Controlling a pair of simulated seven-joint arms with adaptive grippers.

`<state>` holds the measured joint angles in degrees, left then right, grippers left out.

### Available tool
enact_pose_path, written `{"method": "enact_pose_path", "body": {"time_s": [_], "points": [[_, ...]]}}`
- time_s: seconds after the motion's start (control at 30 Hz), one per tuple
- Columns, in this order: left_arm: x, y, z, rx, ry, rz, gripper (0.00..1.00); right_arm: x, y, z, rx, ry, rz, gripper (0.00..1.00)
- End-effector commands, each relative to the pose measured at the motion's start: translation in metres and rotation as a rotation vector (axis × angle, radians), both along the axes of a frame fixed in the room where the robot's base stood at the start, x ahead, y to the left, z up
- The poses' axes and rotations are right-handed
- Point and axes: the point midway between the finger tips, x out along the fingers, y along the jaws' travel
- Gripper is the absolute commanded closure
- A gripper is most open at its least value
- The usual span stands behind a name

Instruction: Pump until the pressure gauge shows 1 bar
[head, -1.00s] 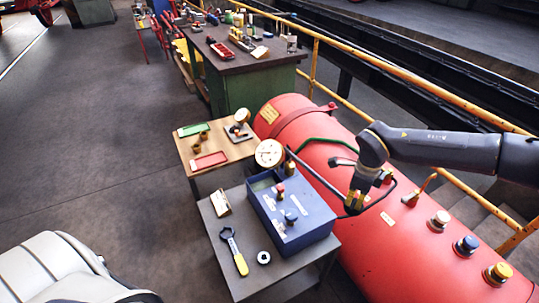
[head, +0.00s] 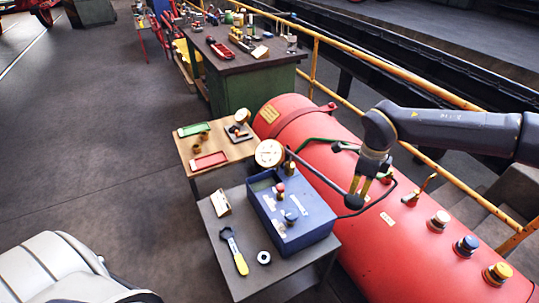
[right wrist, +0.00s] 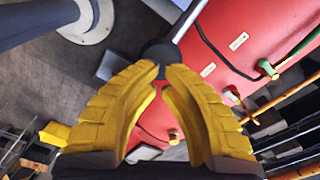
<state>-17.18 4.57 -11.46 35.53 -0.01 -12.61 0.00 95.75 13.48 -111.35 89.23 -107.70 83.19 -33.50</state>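The blue pump box (head: 312,226) stands on a small dark table in the head view. The pressure gauge (head: 269,153), a round pale dial, rises at its back; its needle is too small to read. The pump lever (head: 322,178) slopes from beside the gauge down to the right. My right gripper (head: 360,192) is at the lever's outer end, beside the red boiler. In the right wrist view the yellow fingertips (right wrist: 162,76) close in on the black lever knob (right wrist: 160,53), and the lever rod (right wrist: 187,20) runs up from it. My left gripper is out of view.
The red boiler (head: 335,222) with several coloured caps lies right of the table. A wrench (head: 234,251) and a ring (head: 263,257) lie on the table (head: 212,222). A wooden table (head: 182,149) with trays stands behind. A yellow railing (head: 313,62) runs behind the boiler.

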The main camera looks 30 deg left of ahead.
Motion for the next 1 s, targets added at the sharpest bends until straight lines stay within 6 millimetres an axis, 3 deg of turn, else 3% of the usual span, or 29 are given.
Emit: {"method": "enact_pose_path", "body": {"time_s": [0.63,1.0], "points": [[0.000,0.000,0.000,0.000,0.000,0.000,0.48,0.000,0.000,-0.025,0.000,0.001,-0.001,1.00],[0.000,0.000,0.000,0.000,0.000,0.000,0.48,0.000,0.000,-0.059,0.000,0.001,-0.001,1.00]]}}
